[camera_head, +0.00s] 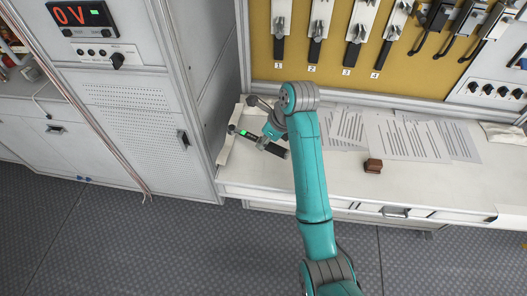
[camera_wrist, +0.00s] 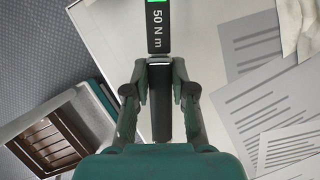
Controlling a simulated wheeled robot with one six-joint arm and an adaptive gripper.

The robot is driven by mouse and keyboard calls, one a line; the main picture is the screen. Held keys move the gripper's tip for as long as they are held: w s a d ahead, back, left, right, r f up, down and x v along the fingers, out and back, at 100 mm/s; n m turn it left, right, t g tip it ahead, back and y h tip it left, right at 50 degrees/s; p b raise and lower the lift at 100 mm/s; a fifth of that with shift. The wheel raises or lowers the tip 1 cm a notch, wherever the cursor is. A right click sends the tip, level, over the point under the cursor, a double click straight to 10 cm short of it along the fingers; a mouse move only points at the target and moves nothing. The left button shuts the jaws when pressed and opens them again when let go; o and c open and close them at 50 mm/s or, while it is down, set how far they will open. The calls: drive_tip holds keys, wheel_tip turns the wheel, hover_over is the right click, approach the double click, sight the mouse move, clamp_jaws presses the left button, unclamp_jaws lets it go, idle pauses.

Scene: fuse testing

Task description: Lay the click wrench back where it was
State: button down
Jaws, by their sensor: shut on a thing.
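The click wrench (camera_head: 248,134) is a dark bar with a lit green patch and a dark grip, over the left end of the white bench (camera_head: 330,185). My gripper (camera_head: 267,142) is shut on it. In the wrist view, my gripper (camera_wrist: 160,70) has its fingers on both sides of the wrench (camera_wrist: 158,35), which runs up and down the picture and reads "50 N m". The wrench's upper end is out of the wrist view. A pale narrow holder or strip (camera_head: 229,147) is at the wrench's head end. I cannot tell whether the wrench touches the bench.
Numbered fuse tools hang on the yellow board (camera_head: 335,75) behind. A grey cabinet (camera_head: 130,100) stands close on the left.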

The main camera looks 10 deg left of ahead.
sight(261, 158)
wheel_tip(261, 158, down, 7)
drive_tip(key=shift+r, duration=0.15)
idle(0.4)
drive_tip(key=c, duration=1)
unclamp_jaws()
drive_tip(key=shift+o, duration=0.2)
